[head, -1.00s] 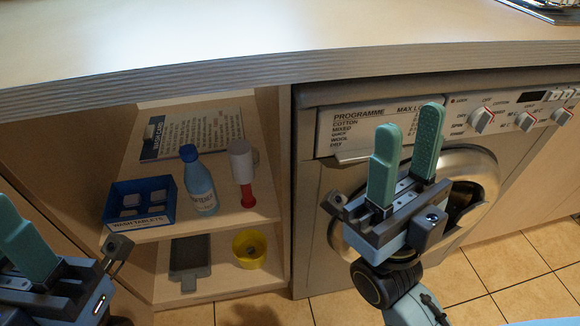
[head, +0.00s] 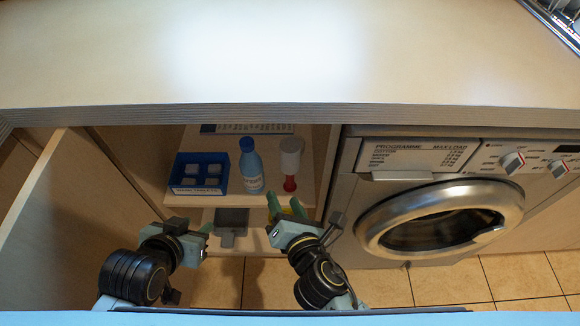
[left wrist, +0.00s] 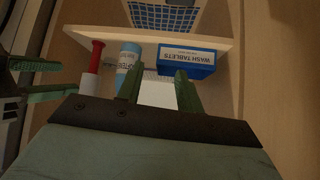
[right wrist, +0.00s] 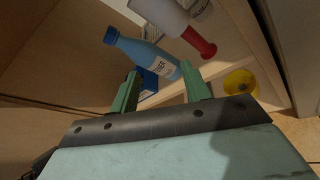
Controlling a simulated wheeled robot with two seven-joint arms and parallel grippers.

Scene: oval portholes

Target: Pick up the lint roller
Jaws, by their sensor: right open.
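The lint roller (head: 291,158) stands upright on the upper shelf of the open cupboard, its white roll above a red handle. It is right of a blue bottle (head: 252,168). It also shows in the left wrist view (left wrist: 92,68) and at the top of the right wrist view (right wrist: 200,42). My right gripper (head: 284,208) is open and empty, just in front of and below the lint roller's handle, apart from it. My left gripper (head: 207,232) is open in front of the lower shelf, left of the right gripper.
A blue box of wash tablets (head: 199,174) stands left of the bottle. On the lower shelf are a grey flat tray (head: 232,220) and a yellow bowl (right wrist: 240,82), partly hidden in the head view. The countertop (head: 300,60) overhangs the cupboard. A washing machine (head: 440,220) stands right.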

